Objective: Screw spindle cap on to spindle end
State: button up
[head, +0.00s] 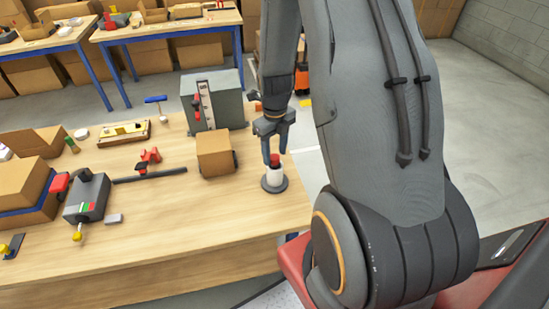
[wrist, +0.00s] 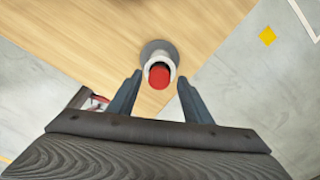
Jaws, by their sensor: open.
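A red cap-like piece (head: 275,160) sits at the top of a white cylinder (head: 273,176), which stands upright on a dark round base (head: 274,187) near the table's right edge. I take these for the spindle cap and spindle end; whether the thread is engaged I cannot tell. In the wrist view the red top (wrist: 159,76) shows between my fingertips, with the white rim (wrist: 148,64) and grey base (wrist: 157,46) behind it. My gripper (head: 275,147) points down over the red piece, open, one finger on each side. A gap shows on both sides in the wrist view.
A cardboard box (head: 215,154) and a grey machine block (head: 213,100) stand left of the spindle. A dark bar (head: 150,175), a red clamp (head: 147,160) and a grey box tool (head: 87,198) lie farther left. The front of the wooden table (head: 190,240) is clear.

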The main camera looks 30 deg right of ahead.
jog(key=n, duration=0.7)
jog(key=shift+n, duration=0.3)
jog(key=n, duration=2)
jog(key=shift+n, duration=0.3)
